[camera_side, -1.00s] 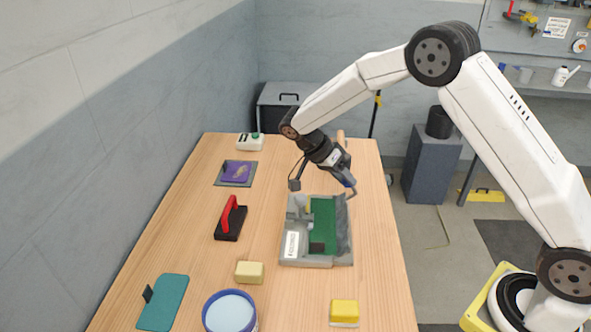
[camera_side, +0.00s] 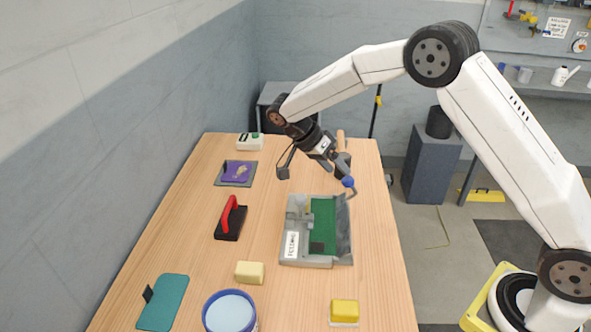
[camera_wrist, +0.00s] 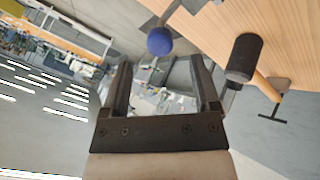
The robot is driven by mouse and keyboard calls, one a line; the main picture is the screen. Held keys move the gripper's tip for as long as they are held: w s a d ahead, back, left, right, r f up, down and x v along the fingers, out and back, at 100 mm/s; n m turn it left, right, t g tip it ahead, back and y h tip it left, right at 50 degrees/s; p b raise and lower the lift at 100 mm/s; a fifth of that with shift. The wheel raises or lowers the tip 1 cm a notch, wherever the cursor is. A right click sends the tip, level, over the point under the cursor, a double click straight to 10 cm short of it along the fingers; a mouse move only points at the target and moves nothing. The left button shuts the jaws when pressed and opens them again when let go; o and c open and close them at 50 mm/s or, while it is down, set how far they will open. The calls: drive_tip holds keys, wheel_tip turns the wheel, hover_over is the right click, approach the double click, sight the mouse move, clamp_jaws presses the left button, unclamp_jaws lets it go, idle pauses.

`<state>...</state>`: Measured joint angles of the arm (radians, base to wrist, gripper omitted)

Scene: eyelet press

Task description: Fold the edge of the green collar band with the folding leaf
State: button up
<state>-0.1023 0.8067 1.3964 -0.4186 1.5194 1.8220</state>
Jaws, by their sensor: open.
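The green collar band (camera_side: 322,222) lies flat in the grey press fixture (camera_side: 288,254) on the table. The grey folding leaf (camera_side: 342,226) stands along the band's right side, tilted; whether it touches the band is unclear. A blue ball knob (camera_side: 348,182) sits on a bent rod at the fixture's far right corner; the wrist view shows the knob (camera_wrist: 160,41) beyond the fingertips. My gripper (camera_side: 346,168) is open and empty, just above and behind the knob, apart from it in the wrist view.
A red-handled black block (camera_side: 231,222), cream block (camera_side: 249,272), yellow block (camera_side: 344,311), blue-rimmed tub (camera_side: 230,311) and teal board (camera_side: 164,302) lie around the fixture. A purple pad (camera_side: 239,171) and a white box (camera_side: 249,141) lie farther back.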

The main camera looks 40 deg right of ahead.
drive_tip(key=shift+v, duration=1.95)
drive_tip(key=shift+s+d+r, duration=0.1)
drive_tip(key=shift+d+r, duration=0.05)
drive_tip(key=shift+d, duration=0.05)
drive_tip(key=c, duration=0.9)
drive_tip(key=shift+s+d+r+m, duration=0.15)
drive_tip(key=shift+d+m, duration=0.1)
drive_tip(key=shift+m, duration=0.15)
clamp_jaws()
drive_tip(key=s+d+r+m+t+y, duration=0.2)
drive_tip(key=s+d+r+m+t, duration=0.1)
drive_tip(key=s+d+m, duration=0.2)
drive_tip(key=shift+s+d+r+m, duration=0.25)
drive_tip(key=shift+s+d+m, duration=0.2)
drive_tip(key=shift+m, duration=0.45)
